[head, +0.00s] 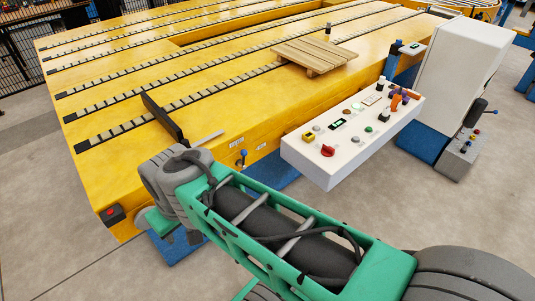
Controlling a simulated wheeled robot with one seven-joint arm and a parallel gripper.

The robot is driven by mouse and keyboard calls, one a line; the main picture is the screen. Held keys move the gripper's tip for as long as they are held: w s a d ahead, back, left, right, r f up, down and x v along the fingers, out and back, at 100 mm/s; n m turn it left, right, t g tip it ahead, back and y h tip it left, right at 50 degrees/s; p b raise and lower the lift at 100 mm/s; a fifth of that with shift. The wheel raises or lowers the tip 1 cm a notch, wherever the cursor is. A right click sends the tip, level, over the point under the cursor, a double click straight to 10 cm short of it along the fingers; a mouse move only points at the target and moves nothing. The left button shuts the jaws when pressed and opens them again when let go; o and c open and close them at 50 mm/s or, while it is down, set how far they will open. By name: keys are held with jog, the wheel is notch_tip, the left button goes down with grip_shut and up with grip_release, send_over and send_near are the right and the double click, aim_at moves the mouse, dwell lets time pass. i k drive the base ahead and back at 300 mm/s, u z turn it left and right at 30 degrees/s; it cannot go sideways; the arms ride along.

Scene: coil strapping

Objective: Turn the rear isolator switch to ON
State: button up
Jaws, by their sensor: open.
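A white control panel (355,135) projects from the near side of the yellow strapping table. Near its left end are a red rotary knob (327,151) and a yellow switch with a dark centre (308,135). I cannot tell which control is the rear isolator switch, and no ON or OFF marking is readable. My grey and green arm reaches in from the lower right, in front of the table and left of the panel. Its far end bends down out of clear sight, and my gripper does not show.
The yellow table (110,170) has slotted rails and a black upright bar (163,119). A wooden pallet (313,56) lies on top. A blue-knobbed lever (243,155) and a red button (112,213) are on its side. A white cabinet (462,75) stands right. Grey floor is clear at left.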

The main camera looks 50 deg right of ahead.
aim_at(327, 150)
jog(key=z, duration=2.05)
jog(key=k, duration=0.6)
jog(key=u, duration=0.65)
jog(key=i, duration=1.5)
jog(key=z, duration=0.05)
